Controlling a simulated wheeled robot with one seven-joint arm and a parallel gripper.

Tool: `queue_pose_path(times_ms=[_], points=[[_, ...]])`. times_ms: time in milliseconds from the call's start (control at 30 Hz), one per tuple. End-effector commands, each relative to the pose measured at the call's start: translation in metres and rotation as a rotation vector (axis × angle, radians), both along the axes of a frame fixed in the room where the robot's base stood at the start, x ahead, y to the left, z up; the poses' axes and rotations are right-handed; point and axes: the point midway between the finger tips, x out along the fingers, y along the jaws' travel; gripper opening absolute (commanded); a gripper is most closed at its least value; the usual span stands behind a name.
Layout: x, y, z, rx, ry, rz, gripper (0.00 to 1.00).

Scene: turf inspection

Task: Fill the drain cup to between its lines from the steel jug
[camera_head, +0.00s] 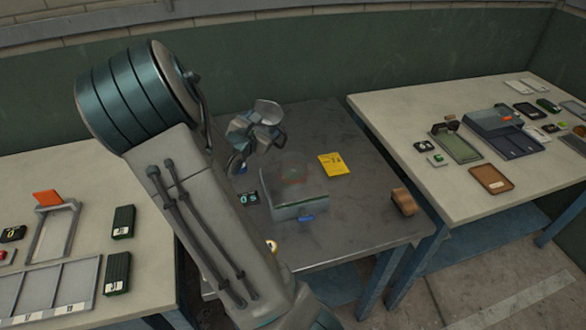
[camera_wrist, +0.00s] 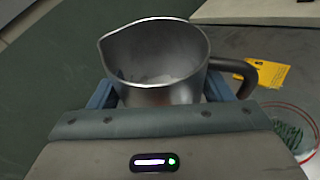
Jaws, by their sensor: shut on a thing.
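My gripper (camera_head: 256,134) is shut on the steel jug (camera_head: 267,110), holding it above the back of the middle metal table. In the wrist view the jug (camera_wrist: 155,65) stands between the jaws, its spout to the left and its dark handle to the right. Something pale shows inside it, but I cannot tell the level.
A yellow card (camera_head: 336,164) lies right of the cup, and a small digital display (camera_head: 249,198) lies left of it. A brown block (camera_head: 403,202) is near the table's right edge. Side tables (camera_head: 389,108) hold trays and small items.

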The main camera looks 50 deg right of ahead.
Motion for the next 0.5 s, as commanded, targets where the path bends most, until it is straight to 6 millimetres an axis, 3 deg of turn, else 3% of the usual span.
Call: queue_pose_path(times_ms=[500], points=[[-0.021, 0.000, 0.020, 0.001, -0.280, 0.001, 0.33]])
